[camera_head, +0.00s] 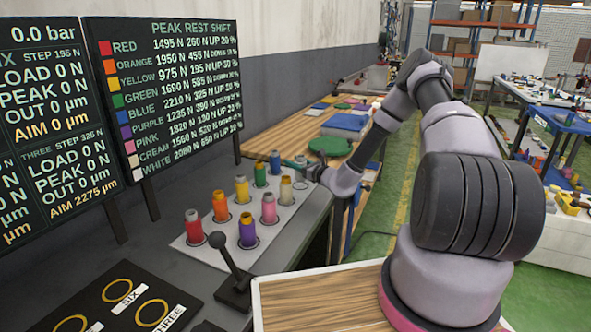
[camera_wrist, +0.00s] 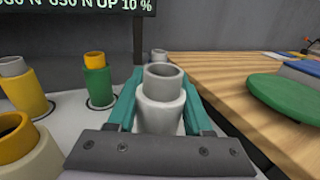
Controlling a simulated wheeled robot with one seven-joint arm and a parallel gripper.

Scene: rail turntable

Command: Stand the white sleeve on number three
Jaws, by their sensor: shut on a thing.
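The white sleeve (camera_wrist: 160,112) stands upright between the teal fingers of my gripper (camera_wrist: 160,104) in the wrist view, with a grey ring top showing inside it. My gripper is shut on it. In the head view my gripper (camera_head: 304,171) is at the far right corner of the white sleeve plate (camera_head: 205,253), and the sleeve is mostly hidden there. I cannot tell whether its foot touches the plate. Number three is a yellow ring (camera_head: 152,312) with a THREE label on the dark panel at the lower left, with no sleeve on it.
Beside my gripper stand the cream sleeve (camera_head: 286,191), the blue sleeve (camera_head: 275,163) and the pink sleeve (camera_head: 269,208). Several other coloured sleeves stand on the plate. A black lever (camera_head: 228,262) rises between plate and ring panel. Display boards (camera_head: 165,85) stand behind.

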